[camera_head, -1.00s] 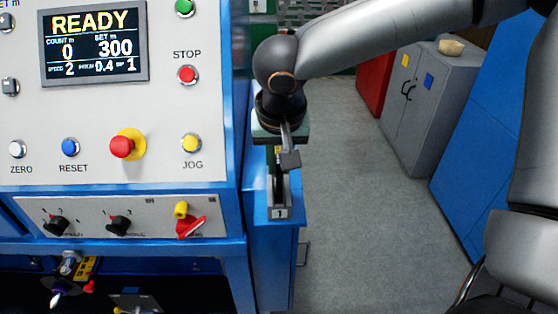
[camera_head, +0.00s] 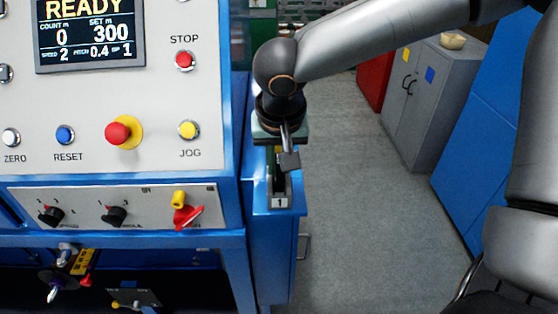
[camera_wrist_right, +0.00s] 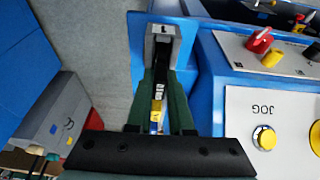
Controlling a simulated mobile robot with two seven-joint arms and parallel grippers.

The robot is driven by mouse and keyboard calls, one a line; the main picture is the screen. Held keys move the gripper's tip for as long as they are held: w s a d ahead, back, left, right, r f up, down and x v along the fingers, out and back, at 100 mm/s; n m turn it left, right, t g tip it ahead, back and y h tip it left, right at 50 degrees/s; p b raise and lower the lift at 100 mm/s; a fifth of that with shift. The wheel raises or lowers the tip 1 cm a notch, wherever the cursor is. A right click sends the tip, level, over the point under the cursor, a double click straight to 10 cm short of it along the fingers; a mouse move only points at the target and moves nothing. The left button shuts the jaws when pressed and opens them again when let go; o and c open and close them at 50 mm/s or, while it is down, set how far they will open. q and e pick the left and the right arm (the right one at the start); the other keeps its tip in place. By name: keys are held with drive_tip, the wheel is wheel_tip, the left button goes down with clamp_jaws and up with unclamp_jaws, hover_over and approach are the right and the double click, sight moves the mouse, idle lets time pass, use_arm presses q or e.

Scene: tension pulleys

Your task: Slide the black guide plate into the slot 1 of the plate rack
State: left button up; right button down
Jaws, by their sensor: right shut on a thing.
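The plate rack (camera_head: 279,203) is a narrow grey holder marked 1, on a blue ledge beside the control panel. It also shows at the top of the right wrist view (camera_wrist_right: 163,29). My right gripper (camera_head: 280,165) is above the rack, pointing down. In the right wrist view its green fingers (camera_wrist_right: 160,112) are shut on the black guide plate (camera_wrist_right: 158,94), a thin dark strip with white and yellow marks. The plate's far end lines up with the rack. The fingers and rack hide how deep it sits in slot 1. My left gripper is not in view.
The control panel (camera_head: 115,180) with knobs and buttons stands close to the left of the rack. Open grey floor (camera_head: 355,190) lies to the right, with grey cabinets (camera_head: 435,100) behind.

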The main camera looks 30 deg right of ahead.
drive_tip(key=shift+f, duration=0.15)
drive_tip(key=shift+f, duration=0.15)
drive_tip(key=c, duration=0.7)
unclamp_jaws()
drive_tip(key=shift+c, duration=0.2)
drive_tip(key=v, duration=1.2)
drive_tip(key=shift+r+p, duration=0.3)
drive_tip(key=shift+p, duration=0.05)
